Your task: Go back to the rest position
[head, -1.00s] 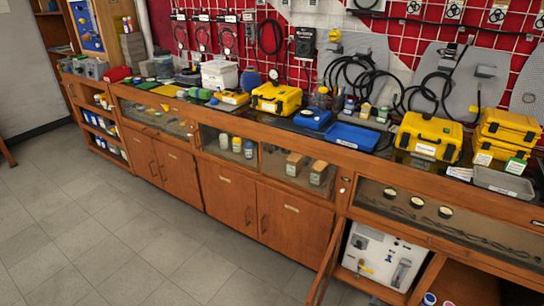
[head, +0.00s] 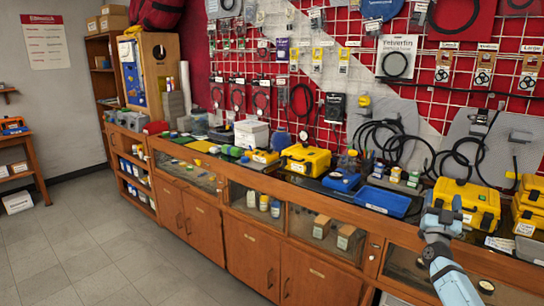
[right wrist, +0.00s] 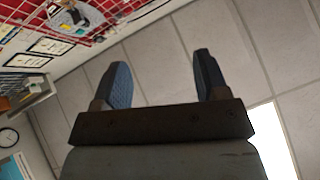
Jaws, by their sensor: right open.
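My right arm comes into the head view from the lower right. Its gripper (head: 437,222) points up in front of the bench, near a yellow case (head: 467,203). In the right wrist view my right gripper (right wrist: 160,80) has its two dark fingers spread wide with nothing between them. Behind the fingers is the tiled ceiling (right wrist: 155,40). My left gripper is not in the head view.
A long wooden bench (head: 240,243) runs along the red wall. On it are a yellow case (head: 305,160), a blue tray (head: 382,201) and a white box (head: 251,133). The grey floor (head: 75,245) at left is clear. A side table (head: 22,165) stands far left.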

